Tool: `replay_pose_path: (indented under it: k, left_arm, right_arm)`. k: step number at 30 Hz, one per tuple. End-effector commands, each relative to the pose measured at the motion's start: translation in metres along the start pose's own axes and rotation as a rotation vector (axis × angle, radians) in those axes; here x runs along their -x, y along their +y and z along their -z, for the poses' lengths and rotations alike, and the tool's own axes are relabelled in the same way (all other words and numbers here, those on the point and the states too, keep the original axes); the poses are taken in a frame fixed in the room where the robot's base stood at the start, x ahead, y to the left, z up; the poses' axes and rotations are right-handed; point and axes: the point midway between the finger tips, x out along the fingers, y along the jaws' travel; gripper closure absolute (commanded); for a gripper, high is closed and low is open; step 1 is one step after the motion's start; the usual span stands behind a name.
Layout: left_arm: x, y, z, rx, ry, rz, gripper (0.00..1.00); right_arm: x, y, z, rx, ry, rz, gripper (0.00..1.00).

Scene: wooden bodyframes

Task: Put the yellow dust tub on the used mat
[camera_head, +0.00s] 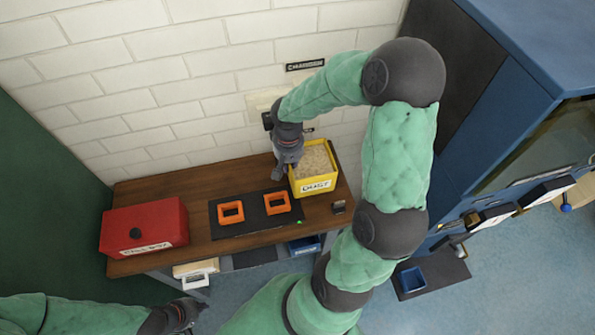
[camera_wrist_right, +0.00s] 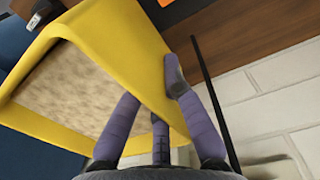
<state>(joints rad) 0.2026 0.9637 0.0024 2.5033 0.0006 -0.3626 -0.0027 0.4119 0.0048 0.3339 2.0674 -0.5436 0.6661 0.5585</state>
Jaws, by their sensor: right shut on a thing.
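The yellow dust tub (camera_head: 316,184), filled with pale grainy dust and labelled on its front, is at the right end of the wooden bench. Whether it touches the bench top is unclear. My right gripper (camera_head: 284,170) is shut on its left wall; in the right wrist view purple-grey fingers (camera_wrist_right: 150,105) straddle the yellow wall (camera_wrist_right: 130,60). My left gripper (camera_head: 187,312) is low, in front of the bench, away from the tub; its fingers are too small to read. A dark mat (camera_head: 257,222) lies on the bench left of the tub; I see no readable "used" label.
Two orange frames (camera_head: 231,212) sit on the bench mat. A red box (camera_head: 144,227) stands at the bench's left end. A small dark block (camera_head: 339,207) is near the front right edge. A blue tray (camera_head: 412,280) rests on a dark floor mat (camera_head: 448,272). A blue cabinet (camera_head: 490,135) stands right.

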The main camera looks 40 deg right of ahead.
Motion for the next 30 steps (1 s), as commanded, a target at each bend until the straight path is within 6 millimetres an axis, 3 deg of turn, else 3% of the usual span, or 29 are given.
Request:
replay_pose_path:
  k: [6, 14, 21, 30]
  left_arm:
    - [-0.002, -0.001, 0.000, 0.000, 0.000, 0.000, 1.00]
    - [-0.003, -0.001, 0.000, 0.000, 0.000, 0.000, 1.00]
    - [-0.006, -0.002, 0.000, 0.000, 0.000, 0.000, 1.00]
    - [-0.006, -0.002, 0.000, 0.000, 0.000, 0.000, 1.00]
  right_arm:
    - [-0.026, 0.019, 0.012, -0.002, 0.001, -0.001, 1.00]
    - [-0.037, 0.026, 0.017, -0.003, 0.001, 0.000, 1.00]
    - [-0.068, 0.029, 0.018, 0.000, -0.001, 0.000, 1.00]
    - [-0.071, 0.029, 0.019, -0.001, 0.003, 0.000, 1.00]
